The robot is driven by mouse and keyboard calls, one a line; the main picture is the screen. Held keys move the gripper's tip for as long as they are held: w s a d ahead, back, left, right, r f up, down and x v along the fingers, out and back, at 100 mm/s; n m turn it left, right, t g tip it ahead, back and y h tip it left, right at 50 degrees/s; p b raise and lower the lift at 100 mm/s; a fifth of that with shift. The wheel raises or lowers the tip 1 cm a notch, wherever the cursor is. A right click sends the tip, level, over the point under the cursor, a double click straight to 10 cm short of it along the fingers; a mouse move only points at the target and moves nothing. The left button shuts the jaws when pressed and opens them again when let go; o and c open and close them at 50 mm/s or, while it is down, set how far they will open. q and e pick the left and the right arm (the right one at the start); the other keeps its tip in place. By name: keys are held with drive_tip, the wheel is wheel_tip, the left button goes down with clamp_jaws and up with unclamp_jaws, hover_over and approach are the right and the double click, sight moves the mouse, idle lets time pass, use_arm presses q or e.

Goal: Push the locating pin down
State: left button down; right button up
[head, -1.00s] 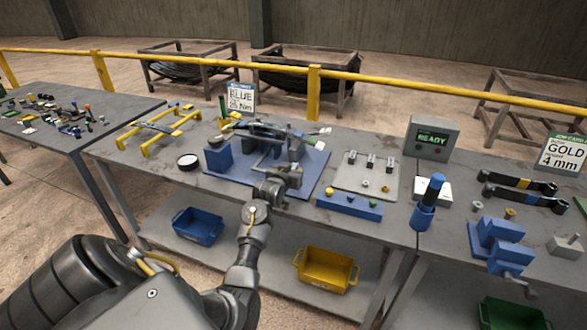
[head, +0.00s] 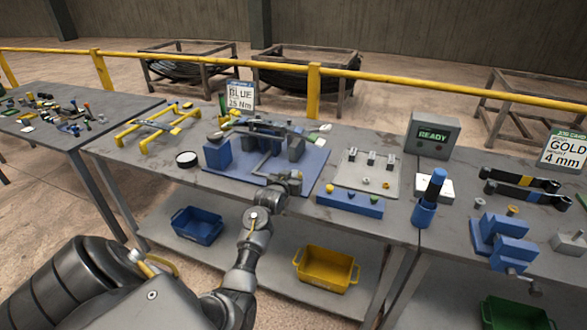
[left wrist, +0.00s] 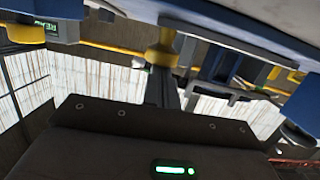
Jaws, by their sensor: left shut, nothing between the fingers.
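A fixture with blue blocks and grey clamp parts (head: 292,149) stands on a blue base plate (head: 315,175) in the middle of the bench. A dark bar lies across its top. I cannot pick out the locating pin with certainty. My left gripper (head: 290,178) is shut and empty at the front edge of the base plate, in front of the fixture. In the left wrist view, a yellow cylindrical part (left wrist: 161,50) and blue parts show close by, partly cut off. My right gripper is not in view.
A grey plate with small parts (head: 350,182) and a blue block with knobs (head: 348,205) lie to the right. A blue screwdriver-like tool stands in a holder (head: 423,215). A READY display (head: 433,136) stands behind. A yellow stand (head: 146,148) is at left.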

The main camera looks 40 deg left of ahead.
use_arm(q)
drive_tip(key=shift+s+f, duration=0.1)
drive_tip(key=shift+f, duration=0.15)
drive_tip(key=shift+r+p, duration=0.3)
drive_tip(key=shift+p, duration=0.2)
wheel_tip(320, 180, up, 5)
drive_tip(key=p, duration=0.4)
drive_tip(key=f+b+v, duration=0.1)
drive_tip(key=b+v, duration=0.1)
drive_tip(key=v, duration=0.7)
drive_tip(key=shift+s+b, duration=0.3)
drive_tip(key=shift+s, duration=0.15)
drive_tip(key=shift+d, duration=0.1)
